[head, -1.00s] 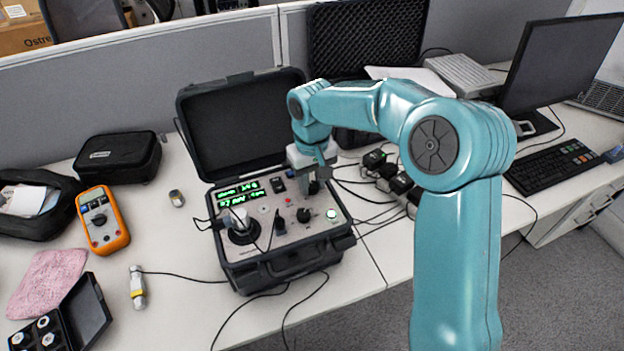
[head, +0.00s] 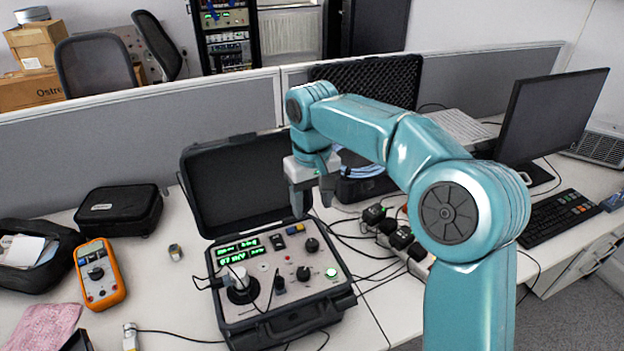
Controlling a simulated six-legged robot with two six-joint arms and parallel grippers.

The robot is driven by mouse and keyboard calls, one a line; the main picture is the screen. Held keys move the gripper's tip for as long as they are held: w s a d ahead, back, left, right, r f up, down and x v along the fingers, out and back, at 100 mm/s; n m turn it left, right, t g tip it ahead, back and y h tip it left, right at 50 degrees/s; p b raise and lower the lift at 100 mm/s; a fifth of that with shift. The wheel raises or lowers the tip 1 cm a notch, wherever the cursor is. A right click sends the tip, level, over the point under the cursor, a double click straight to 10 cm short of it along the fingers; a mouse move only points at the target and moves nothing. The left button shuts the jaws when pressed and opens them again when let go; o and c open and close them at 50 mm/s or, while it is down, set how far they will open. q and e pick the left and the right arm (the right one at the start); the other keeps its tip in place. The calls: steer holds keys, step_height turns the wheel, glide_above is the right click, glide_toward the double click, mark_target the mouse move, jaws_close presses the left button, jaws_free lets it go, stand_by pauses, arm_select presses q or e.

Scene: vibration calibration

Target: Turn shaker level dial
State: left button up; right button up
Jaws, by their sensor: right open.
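The shaker unit (head: 290,318) is a black open case with a control panel, green displays (head: 237,249) and several knobs. One black knob (head: 312,245) sits at the panel's upper right, another black knob (head: 303,273) below it, and a slimmer one (head: 279,284) near the middle. I cannot tell from the labels which is the level dial. My right gripper (head: 312,208) points down, open and empty, above the panel's back right, apart from the knobs. My left gripper is not in view.
The raised case lid (head: 238,185) stands just behind and left of my right gripper. A silver cylinder on a round black mount (head: 241,287) stands on the panel's left. Cables and black plugs (head: 398,238) lie to the right. An orange multimeter (head: 99,273) lies at left.

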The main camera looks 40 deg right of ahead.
step_height(320, 180, up, 5)
steer(key=shift+p, duration=0.3)
steer(key=shift+s, duration=0.15)
stand_by(0.4)
